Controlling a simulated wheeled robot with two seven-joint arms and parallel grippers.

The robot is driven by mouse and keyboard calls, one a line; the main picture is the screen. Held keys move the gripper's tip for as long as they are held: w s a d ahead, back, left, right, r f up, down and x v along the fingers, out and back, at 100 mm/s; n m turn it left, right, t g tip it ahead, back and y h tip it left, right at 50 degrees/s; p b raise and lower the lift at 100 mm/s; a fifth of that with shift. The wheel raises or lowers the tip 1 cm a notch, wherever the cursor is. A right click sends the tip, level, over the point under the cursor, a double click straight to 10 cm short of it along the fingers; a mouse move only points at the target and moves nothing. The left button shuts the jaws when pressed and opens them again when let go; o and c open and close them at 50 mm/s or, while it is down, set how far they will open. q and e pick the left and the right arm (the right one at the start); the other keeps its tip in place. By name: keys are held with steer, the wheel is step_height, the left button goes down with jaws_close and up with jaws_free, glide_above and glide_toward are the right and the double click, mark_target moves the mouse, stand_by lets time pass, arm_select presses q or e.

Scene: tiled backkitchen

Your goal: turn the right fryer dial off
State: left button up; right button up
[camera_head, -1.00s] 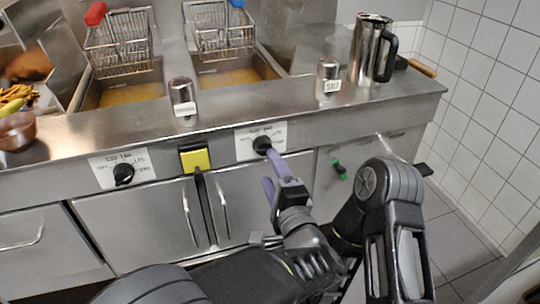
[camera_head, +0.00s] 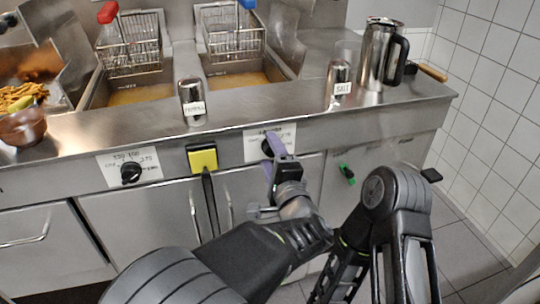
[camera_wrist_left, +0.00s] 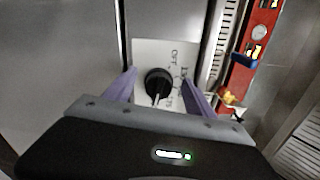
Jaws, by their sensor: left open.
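The right fryer dial (camera_head: 267,147) is a black round knob on a white label plate (camera_head: 284,140) on the fryer front, below the right basin. My left gripper (camera_head: 272,157), with purple fingers, is at this dial and partly covers it in the head view. In the left wrist view the dial (camera_wrist_left: 158,82) sits between the two open fingers (camera_wrist_left: 159,76), with a gap on each side. Its pale pointer line runs toward the gripper's body; printed "OFF" is beside the knob. My right arm shows at the right, but its gripper is out of view.
The left fryer dial (camera_head: 131,172) is on its own plate. Shakers (camera_head: 192,102) and a steel jug (camera_head: 379,55) stand on the counter above.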

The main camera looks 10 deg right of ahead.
arm_select(q)
steer(key=shift+w, duration=0.25)
steer(key=c, duration=1.3)
